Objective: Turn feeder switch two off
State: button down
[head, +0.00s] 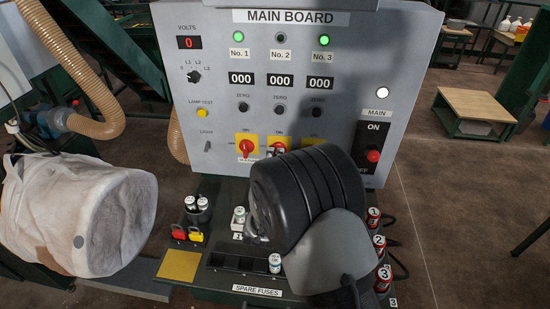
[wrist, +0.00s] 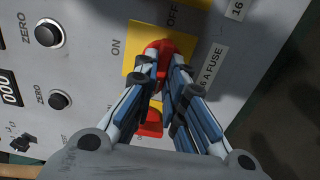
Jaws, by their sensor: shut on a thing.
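The second feeder switch (head: 278,142) is a red knob on a yellow plate, in the row on the grey main board below the No. 2 column. In the head view, my gripper (head: 275,153) is at this switch, and my dark wrist covers part of it. In the wrist view, my gripper (wrist: 166,82) is shut on the red knob (wrist: 163,48), with ON and OFF printed by its yellow plate. The knob's exact pointing is hidden by my fingers. The No. 2 lamp (head: 281,37) is dark.
The No. 1 lamp (head: 239,37) and No. 3 lamp (head: 324,40) glow green. The first switch (head: 246,147) sits close at the left. The red main switch (head: 373,156) is at the right. Fuses and a spare-fuse tray (head: 222,262) stand below; a white bulk bag (head: 75,215) is at left.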

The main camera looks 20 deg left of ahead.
jog(key=c, duration=1.7)
grip_release()
jog(key=shift+o, duration=0.2)
jog(key=v, duration=1.2)
